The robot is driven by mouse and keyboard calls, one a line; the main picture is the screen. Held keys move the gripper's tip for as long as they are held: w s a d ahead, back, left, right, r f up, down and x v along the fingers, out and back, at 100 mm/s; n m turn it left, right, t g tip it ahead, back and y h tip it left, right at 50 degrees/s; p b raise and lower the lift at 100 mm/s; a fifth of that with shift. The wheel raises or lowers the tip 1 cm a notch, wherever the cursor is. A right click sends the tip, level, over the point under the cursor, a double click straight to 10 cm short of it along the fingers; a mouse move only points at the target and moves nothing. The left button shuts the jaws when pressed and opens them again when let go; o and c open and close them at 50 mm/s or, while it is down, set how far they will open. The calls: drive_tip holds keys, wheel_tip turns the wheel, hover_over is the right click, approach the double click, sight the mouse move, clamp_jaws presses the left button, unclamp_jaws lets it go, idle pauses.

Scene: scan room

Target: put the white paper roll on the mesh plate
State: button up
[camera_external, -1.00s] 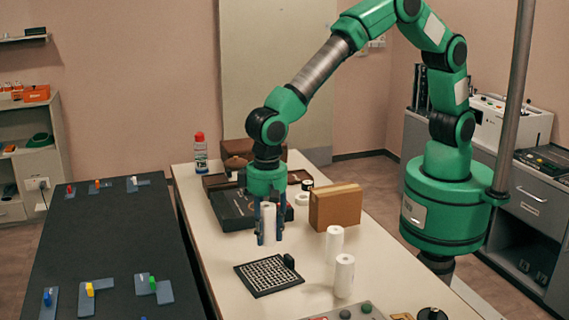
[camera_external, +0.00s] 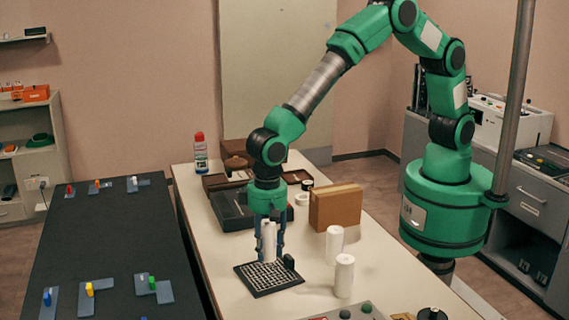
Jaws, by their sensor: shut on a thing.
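My gripper (camera_external: 269,243) points down over the mesh plate and is shut on a white paper roll (camera_external: 269,241). The roll is upright between the fingers. Its lower end is at or just above the far part of the plate; I cannot tell whether it touches. The mesh plate (camera_external: 259,289) is a dark square with a pale grid, flat on the white table. A small black block (camera_external: 289,261) is at its right corner. Two more white rolls stand upright to the right, one farther back (camera_external: 334,244) and one nearer (camera_external: 344,276).
A brown box (camera_external: 335,207) stands behind the rolls. A dark open case (camera_external: 231,211) lies behind my gripper. A red-capped bottle (camera_external: 200,152) is at the far left of the white table (camera_external: 210,267). A control panel (camera_external: 345,313) is at the near edge.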

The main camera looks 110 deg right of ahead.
sight(268, 223)
drive_tip(key=shift+f+b, duration=0.5)
drive_tip(key=shift+f, duration=1.95)
drive_tip(key=shift+f, duration=0.2)
drive_tip(key=o, duration=1.2)
drive_tip(key=shift+r, duration=0.15)
wheel_tip(268, 223, up, 12)
drive_tip(key=shift+s+f+p, duration=0.1)
drive_tip(key=shift+p, duration=1.15)
drive_tip(key=shift+r, duration=0.25)
